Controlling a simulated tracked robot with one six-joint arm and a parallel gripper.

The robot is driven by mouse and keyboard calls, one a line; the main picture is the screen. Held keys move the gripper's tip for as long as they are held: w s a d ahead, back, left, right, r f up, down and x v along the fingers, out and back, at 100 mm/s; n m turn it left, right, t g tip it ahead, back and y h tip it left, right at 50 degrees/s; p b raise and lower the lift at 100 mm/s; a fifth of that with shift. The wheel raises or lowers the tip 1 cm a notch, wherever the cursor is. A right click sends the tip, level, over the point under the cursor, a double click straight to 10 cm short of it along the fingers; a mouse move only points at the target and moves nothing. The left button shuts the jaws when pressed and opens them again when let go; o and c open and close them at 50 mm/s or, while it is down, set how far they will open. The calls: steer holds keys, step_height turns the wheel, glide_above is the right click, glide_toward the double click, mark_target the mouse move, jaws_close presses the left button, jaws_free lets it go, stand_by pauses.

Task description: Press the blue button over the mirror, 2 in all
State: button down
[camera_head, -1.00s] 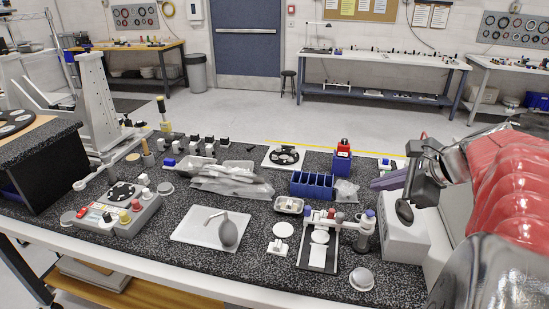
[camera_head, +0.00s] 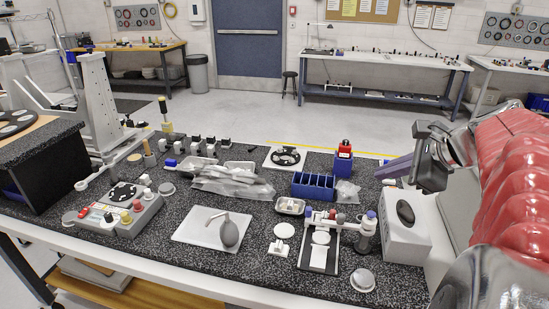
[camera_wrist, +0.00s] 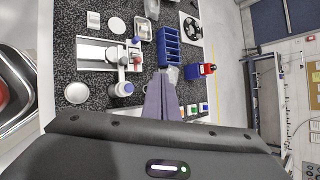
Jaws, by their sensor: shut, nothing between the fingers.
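A grey cylinder with a blue top (camera_head: 371,214) stands at the bar's right end. In the wrist view the fixture (camera_wrist: 83,53) lies at upper left, with a blue top (camera_wrist: 129,88) near the fingers. My gripper (camera_head: 378,175) is shut and empty, behind and right of the fixture. Its purple fingers (camera_wrist: 161,118) touch nothing visible.
A white box (camera_head: 404,240) with a black oval stands right of the fixture. A blue divided bin (camera_head: 312,186) and a blue holder with a red top (camera_head: 343,160) stand behind it. A white board (camera_head: 207,235) lies left.

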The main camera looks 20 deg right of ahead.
steer(key=shift+f, duration=0.15)
steer(key=shift+f, duration=4.25)
steer(key=shift+f, duration=0.95)
steer(key=shift+r, duration=1)
steer(key=shift+r, duration=2.5)
